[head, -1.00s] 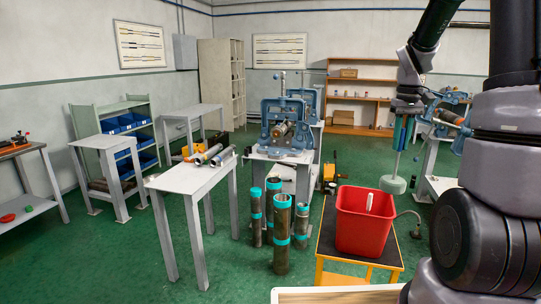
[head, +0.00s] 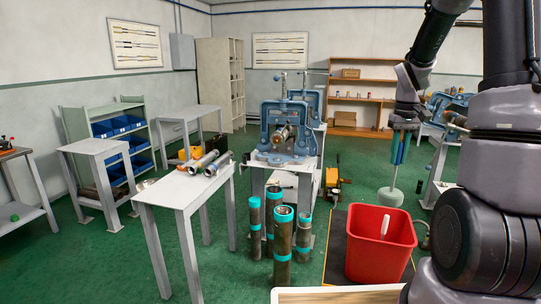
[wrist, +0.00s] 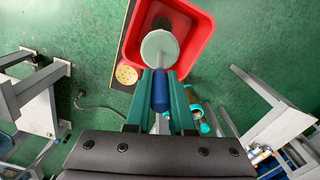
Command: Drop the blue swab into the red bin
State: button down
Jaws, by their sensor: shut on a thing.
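The blue swab has a blue handle and a pale grey-green round head (head: 390,197). My gripper (head: 401,148) is shut on its handle, and the swab hangs head down. In the wrist view the blue handle (wrist: 160,92) sits between the teal fingers (wrist: 160,73). In the head view the swab head shows just above the bin's far rim. In the wrist view it overlaps the opening of the bin (wrist: 203,45). A white stick-like thing (head: 385,227) shows inside the bin.
Pipes with teal bands (head: 281,246) stand left of the bin. A grey table (head: 172,192) with pipes on it is further left. A blue vise (head: 288,132) stands behind. A pale tray edge (head: 335,296) is in front.

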jog(key=shift+f, duration=0.8)
jog(key=c, duration=0.7)
grip_release()
notch_tip(320, 180, up, 11)
jog(key=shift+f, duration=0.15)
jog(key=shift+s, duration=0.1)
